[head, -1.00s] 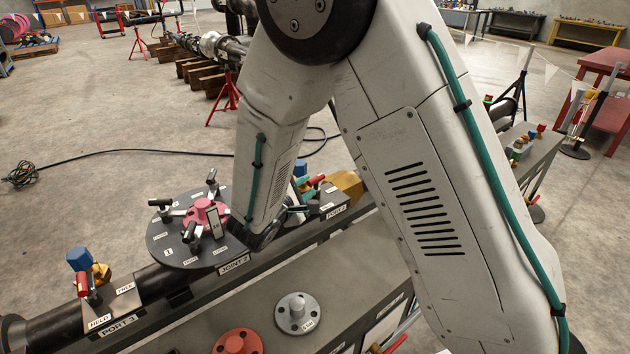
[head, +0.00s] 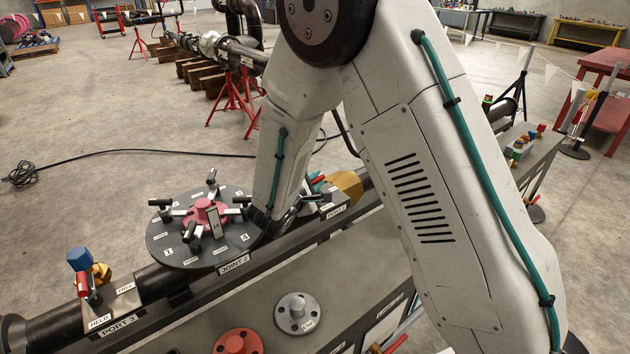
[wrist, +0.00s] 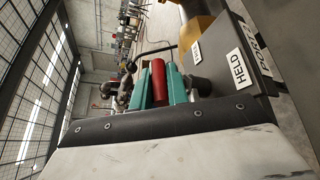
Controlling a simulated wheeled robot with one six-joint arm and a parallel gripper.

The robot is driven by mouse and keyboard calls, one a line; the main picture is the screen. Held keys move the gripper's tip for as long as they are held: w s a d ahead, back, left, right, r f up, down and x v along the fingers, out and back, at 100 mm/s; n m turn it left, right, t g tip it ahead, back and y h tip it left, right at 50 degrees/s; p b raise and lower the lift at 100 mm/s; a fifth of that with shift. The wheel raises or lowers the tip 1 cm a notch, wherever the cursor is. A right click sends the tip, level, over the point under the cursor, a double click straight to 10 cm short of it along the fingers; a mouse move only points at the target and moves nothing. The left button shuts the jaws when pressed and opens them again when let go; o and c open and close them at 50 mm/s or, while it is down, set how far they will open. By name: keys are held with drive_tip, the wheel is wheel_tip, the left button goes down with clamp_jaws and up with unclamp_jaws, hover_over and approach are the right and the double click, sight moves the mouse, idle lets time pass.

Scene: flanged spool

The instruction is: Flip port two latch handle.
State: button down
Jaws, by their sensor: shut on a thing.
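The port 2 latch handle is a red rounded bar (wrist: 158,80), upright in the wrist view. My gripper (wrist: 160,84) has its two teal fingers on either side of it and is shut on it. The handle is beside the dark port 2 block (wrist: 215,75), which bears a HELD label (wrist: 237,68) and a second label (wrist: 196,50). In the head view the port 2 block (head: 335,210) is at the right of the disc, and a bit of teal and red (head: 318,184) shows there. My forearm hides most of the gripper and latch.
The round dark disc (head: 165,243) with several clamps around a pink hub (head: 203,212) stands just left of my wrist. A yellow block (head: 346,185) is beside port 2. A grey flange (head: 297,314) and red flange (head: 237,342) are in front.

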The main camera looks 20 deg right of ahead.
drive_tip(key=shift+n+t+y, duration=0.4)
drive_tip(key=c, duration=1.6)
unclamp_jaws()
drive_tip(key=shift+c, duration=0.2)
drive_tip(key=v, duration=0.7)
drive_tip(key=shift+s+a, duration=0.25)
drive_tip(key=shift+s, duration=0.05)
drive_tip(key=shift+r, duration=0.1)
